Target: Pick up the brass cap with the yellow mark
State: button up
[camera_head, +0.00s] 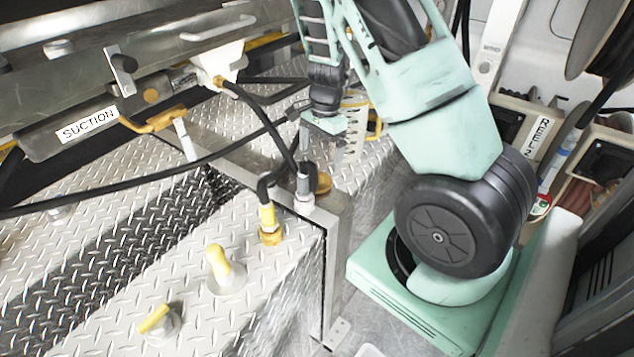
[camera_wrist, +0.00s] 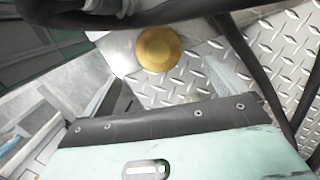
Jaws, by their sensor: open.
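A round brass-coloured cap (camera_head: 324,184) sits at the top of the metal post, partly hidden behind a hose fitting. A round brass-yellow cap (camera_wrist: 158,48) also shows from above in the wrist view, beyond my gripper body; a separate yellow mark on it cannot be made out. A second brass piece (camera_head: 271,236) stands on the tread plate under a yellow-banded hose end (camera_head: 267,215). My gripper (camera_head: 322,150) points down above and just behind the first cap, with its fingers apart and nothing between them. The fingertips are hard to make out in the wrist view.
A black hose (camera_head: 130,180) crosses to the fittings beside the cap. A metal post (camera_head: 333,260) stands at the plate edge. Yellow-topped knobs (camera_head: 220,265) (camera_head: 155,320) rise from the tread plate. A suction pipe (camera_head: 85,128) lies upper left.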

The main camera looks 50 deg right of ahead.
aim_at(317, 180)
jog(key=shift+s+a+f+p, duration=0.1)
jog(key=shift+a+f+p, duration=0.15)
jog(key=shift+f, duration=1.7)
jog(key=shift+a+f+p, duration=0.1)
jog(key=shift+a+f, duration=0.2)
jog(key=shift+f, duration=1.6)
jog(key=c, duration=1.1)
